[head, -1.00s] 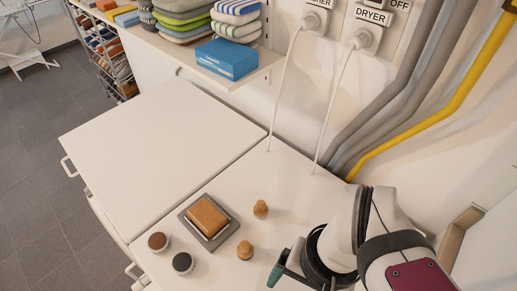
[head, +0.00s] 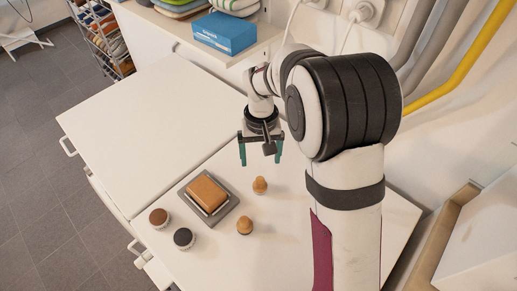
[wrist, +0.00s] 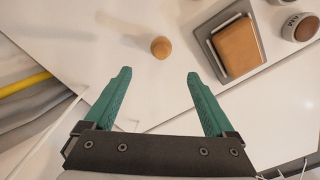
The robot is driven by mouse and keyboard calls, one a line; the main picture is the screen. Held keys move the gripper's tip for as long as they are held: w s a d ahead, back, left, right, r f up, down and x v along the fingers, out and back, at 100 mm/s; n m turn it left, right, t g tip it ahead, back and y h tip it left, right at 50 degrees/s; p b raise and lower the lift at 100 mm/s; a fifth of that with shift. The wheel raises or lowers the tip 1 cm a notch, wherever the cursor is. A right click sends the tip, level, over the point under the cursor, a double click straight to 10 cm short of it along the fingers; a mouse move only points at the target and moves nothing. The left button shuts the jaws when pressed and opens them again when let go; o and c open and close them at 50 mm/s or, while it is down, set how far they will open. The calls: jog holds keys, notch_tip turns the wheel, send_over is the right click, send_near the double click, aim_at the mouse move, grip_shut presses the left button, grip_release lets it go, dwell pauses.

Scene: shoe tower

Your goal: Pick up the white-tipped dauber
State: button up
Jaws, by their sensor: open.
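Two small wooden-knobbed daubers stand on the white top: one dauber (head: 260,185) right of the grey tray, the other dauber (head: 245,225) nearer the front. Their tips face down and I cannot tell from here which is white. My gripper (head: 260,160) is open and empty, pointing down, above and behind the farther dauber. In the wrist view one wooden knob (wrist: 161,47) lies just beyond my open fingertips (wrist: 159,75), between their lines; the other dauber is not clearly seen there.
A grey tray (head: 233,200) holds a brown block (head: 207,194). A blue box (head: 225,33) is on the shelf behind. The white top at left is clear.

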aim_at(260, 179)
jog(key=f, duration=1.2)
jog(key=shift+s+f, duration=0.15)
jog(key=shift+s, duration=0.1)
grip_shut()
